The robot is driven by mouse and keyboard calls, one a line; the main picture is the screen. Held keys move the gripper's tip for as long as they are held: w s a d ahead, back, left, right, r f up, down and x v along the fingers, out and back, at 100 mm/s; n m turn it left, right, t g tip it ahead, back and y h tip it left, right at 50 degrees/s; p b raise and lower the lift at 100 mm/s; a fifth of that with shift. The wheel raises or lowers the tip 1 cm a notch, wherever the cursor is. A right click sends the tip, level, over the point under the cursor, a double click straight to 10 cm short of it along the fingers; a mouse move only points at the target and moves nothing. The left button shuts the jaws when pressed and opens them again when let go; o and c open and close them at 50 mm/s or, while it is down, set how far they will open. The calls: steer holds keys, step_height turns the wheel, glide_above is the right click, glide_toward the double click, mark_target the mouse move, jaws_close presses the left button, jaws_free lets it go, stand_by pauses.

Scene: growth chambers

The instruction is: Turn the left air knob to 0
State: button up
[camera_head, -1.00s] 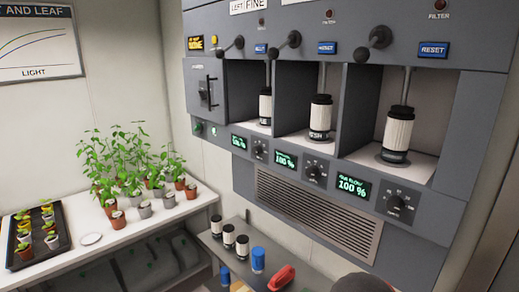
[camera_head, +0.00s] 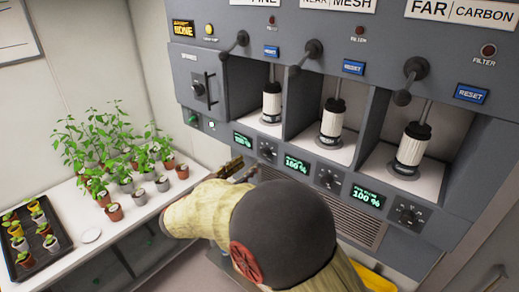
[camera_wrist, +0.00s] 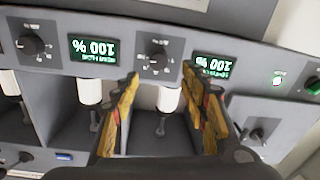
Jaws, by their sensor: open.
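The left air knob (camera_head: 267,150) is a dark round dial on the grey panel, right of the leftmost green display (camera_head: 242,141). In the wrist view, which is upside down, this knob (camera_wrist: 157,62) lies ahead between my fingers, and its display (camera_wrist: 215,66) reads 100 %. My gripper (camera_head: 242,170) is open and empty in front of the panel, near the left knob. In the wrist view its yellow-and-black fingers (camera_wrist: 162,78) are spread on either side of the knob; I cannot tell whether they touch it.
The middle knob (camera_head: 329,179) and right knob (camera_head: 408,214) sit along the same panel. Filter cartridges stand in the bays above, with black lever handles over them. Potted plants (camera_head: 120,165) stand on the white bench (camera_head: 130,225) at left. My arm hides the lower middle.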

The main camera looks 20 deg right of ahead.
mark_target(263, 153)
steer(key=p+x, duration=0.2)
steer(key=x, duration=0.5)
steer(key=shift+d, duration=0.3)
jaws_close()
stand_by(0.4)
